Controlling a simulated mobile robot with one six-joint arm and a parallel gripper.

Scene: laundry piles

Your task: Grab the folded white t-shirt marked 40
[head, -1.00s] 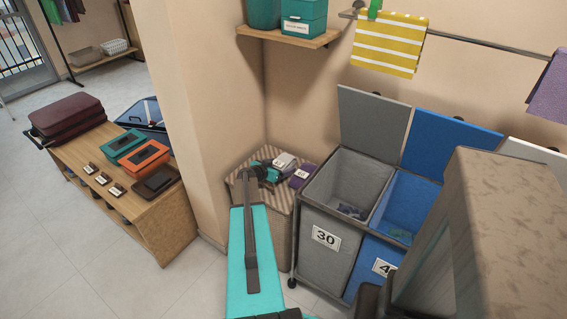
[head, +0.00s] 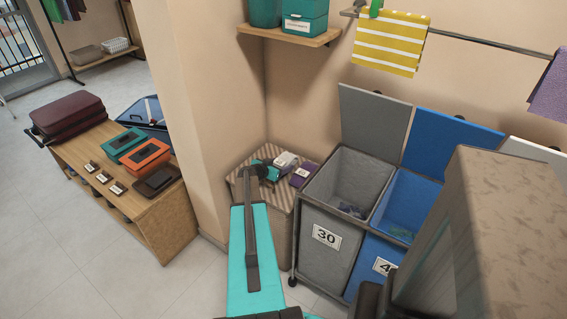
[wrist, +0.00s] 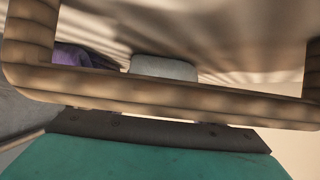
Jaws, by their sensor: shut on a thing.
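A small folded white or pale grey piece of cloth (head: 286,160) lies in the striped basket (head: 279,194); no number on it can be read. It also shows in the wrist view (wrist: 163,67), beyond the basket's near rim. A folded purple piece with a pale tag (head: 303,174) lies to its right in the head view. My gripper (head: 262,173) is over the basket's left part, left of the white piece. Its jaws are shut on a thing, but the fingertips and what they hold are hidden. In the wrist view the ribbed rim (wrist: 160,90) crosses close in front.
A grey bin marked 30 (head: 326,237) and a blue bin (head: 381,266) stand open right of the basket. A wall corner (head: 205,120) rises left of it. A wooden bench (head: 170,218) with boxes stands further left. A shelf (head: 290,38) hangs above.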

